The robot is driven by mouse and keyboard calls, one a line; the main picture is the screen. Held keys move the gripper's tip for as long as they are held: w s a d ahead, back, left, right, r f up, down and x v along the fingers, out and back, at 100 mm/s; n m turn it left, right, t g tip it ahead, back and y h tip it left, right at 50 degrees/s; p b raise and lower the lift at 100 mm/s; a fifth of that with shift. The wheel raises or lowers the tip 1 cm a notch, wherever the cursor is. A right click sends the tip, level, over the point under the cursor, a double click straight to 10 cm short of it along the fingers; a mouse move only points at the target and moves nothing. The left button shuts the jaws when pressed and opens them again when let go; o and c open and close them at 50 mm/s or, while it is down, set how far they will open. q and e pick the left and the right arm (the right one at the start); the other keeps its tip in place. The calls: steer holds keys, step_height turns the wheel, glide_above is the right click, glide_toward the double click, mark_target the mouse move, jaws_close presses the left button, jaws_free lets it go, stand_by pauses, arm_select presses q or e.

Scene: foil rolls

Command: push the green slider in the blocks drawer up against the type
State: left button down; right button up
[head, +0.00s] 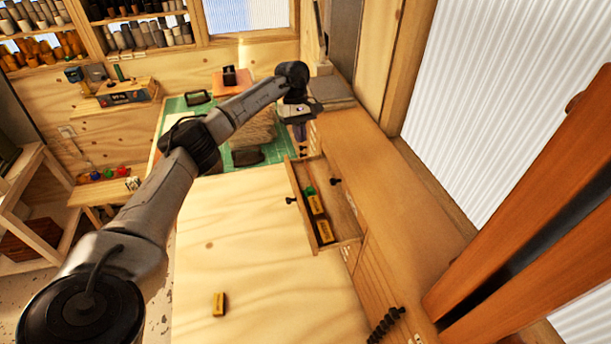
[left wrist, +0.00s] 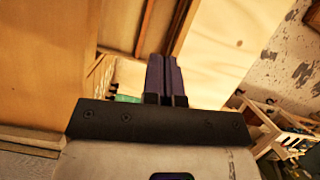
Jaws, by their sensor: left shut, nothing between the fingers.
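The blocks drawer (head: 346,214) is pulled open from the long wooden cabinet. The green slider (head: 309,191) is near the drawer's far end. The type, yellow-labelled blocks (head: 315,204), lies in a row on the slider's near side; I cannot tell whether slider and type touch. My left gripper (head: 300,132) is beyond the drawer's far end, above it and pointing down. Its dark fingers also show pressed together and empty in the left wrist view (left wrist: 165,75). A small green patch (left wrist: 127,99) shows beside them there, partly hidden by the gripper body. My right gripper is not in view.
A loose yellow-labelled block (head: 219,304) lies on the wooden bench top (head: 255,255). A green mat (head: 178,119) with several items is at the back. The open drawer's side walls stand close around the slider. The bench top's middle is mostly clear.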

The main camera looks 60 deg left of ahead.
mark_target(310, 192)
arm_select(q)
steer(key=shift+m, duration=0.9)
steer(key=p+x, duration=0.1)
steer(key=x, duration=0.2)
steer(key=p+x, duration=0.1)
steer(key=x, duration=0.2)
steer(key=p+x, duration=0.1)
steer(key=x, duration=0.3)
steer(key=shift+s+d+r, duration=0.1)
steer(key=shift+s, duration=0.3)
steer(key=shift+s+d+p, duration=0.3)
steer(key=shift+d+p, duration=0.3)
steer(key=shift+d, duration=0.35)
steer(key=shift+s+d+p, duration=0.15)
steer(key=shift+d+p, duration=0.2)
steer(key=shift+d, duration=0.6)
